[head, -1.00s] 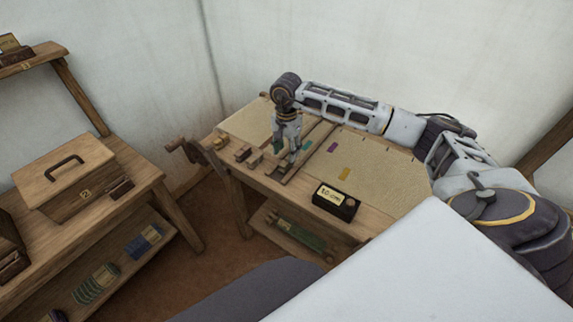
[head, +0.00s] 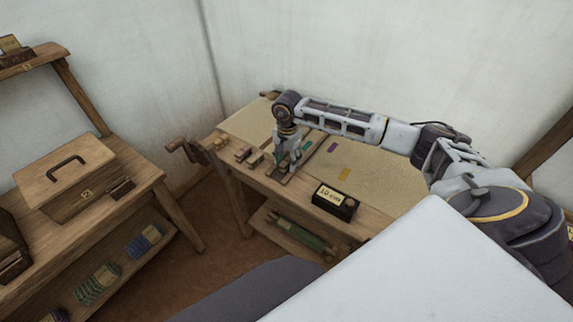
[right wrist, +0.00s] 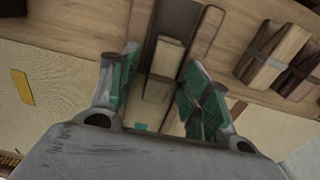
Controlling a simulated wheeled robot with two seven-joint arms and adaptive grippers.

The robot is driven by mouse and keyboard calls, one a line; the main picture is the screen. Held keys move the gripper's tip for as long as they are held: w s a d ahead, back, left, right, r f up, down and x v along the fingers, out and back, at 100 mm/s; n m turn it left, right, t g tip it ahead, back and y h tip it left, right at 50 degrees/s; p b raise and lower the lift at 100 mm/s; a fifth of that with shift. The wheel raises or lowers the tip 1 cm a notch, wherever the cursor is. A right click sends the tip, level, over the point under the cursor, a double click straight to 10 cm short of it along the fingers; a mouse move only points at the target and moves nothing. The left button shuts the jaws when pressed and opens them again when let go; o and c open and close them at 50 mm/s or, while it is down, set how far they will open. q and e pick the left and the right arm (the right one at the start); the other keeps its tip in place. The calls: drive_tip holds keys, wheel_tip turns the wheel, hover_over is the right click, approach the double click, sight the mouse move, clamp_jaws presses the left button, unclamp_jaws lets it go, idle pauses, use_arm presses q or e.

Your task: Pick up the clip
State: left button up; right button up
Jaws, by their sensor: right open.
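My right gripper (head: 287,165) is open, pointing down over the slotted middle of the loom table (head: 370,212). In the right wrist view its two green-padded fingers (right wrist: 158,98) stand either side of a small pale wooden block (right wrist: 168,57), which may be the clip. The block lies in a dark channel between wooden rails, a little beyond the fingertips. I cannot tell whether the fingers touch anything. In the head view the gripper hides this block. My left gripper is not in view.
Wooden blocks with dark bands (right wrist: 272,56) lie beside the channel. A dark labelled box (head: 335,201) stands at the table's front edge. Yellow (head: 344,174) and purple (head: 332,147) patches lie on the cloth. A side bench with a wooden case (head: 66,172) stands left.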

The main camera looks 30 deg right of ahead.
sight(287, 161)
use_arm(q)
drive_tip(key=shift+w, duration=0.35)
use_arm(e)
drive_tip(key=c, duration=1)
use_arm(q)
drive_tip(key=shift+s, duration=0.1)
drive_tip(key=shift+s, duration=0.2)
use_arm(e)
drive_tip(key=shift+r, duration=0.1)
drive_tip(key=shift+r, duration=0.45)
wheel_tip(287, 161, up, 8)
drive_tip(key=shift+f+b, duration=0.15)
drive_tip(key=shift+b, duration=0.15)
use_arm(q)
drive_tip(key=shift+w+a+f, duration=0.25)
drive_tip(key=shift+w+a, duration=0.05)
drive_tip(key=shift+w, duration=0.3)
use_arm(e)
drive_tip(key=shift+r, duration=0.65)
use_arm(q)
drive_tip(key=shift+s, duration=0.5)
